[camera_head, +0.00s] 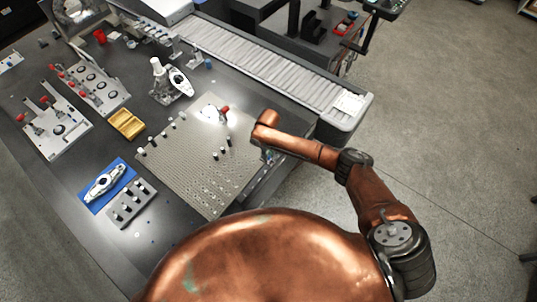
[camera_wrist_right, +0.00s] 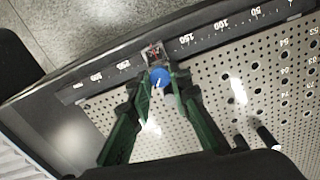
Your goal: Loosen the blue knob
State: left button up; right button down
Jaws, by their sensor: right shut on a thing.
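The blue knob (camera_wrist_right: 160,76) shows in the right wrist view on a small metal block (camera_wrist_right: 152,55) at a black scale rail. My right gripper (camera_wrist_right: 161,84) is shut on it, with a green finger on either side of the knob. In the head view, the right gripper (camera_head: 270,155) hangs below the end of my copper arm at the right edge of the perforated plate, and the knob cannot be made out there. My left gripper is not in view.
The perforated plate (camera_head: 190,160) carries several small posts. A ribbed conveyor (camera_head: 255,60) runs behind it. A yellow tray (camera_head: 126,124), a blue mat (camera_head: 95,203) with a metal part, and a grey peg block (camera_head: 132,203) lie to the left. Open floor lies right.

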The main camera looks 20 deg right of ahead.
jog(key=n+p, duration=0.1)
jog(key=n, duration=0.2)
jog(key=shift+n, duration=1.3)
jog(key=shift+p, duration=0.3)
jog(key=c, duration=1.8)
grip_release()
jog(key=shift+o, duration=0.2)
notch_tip(320, 180, up, 12)
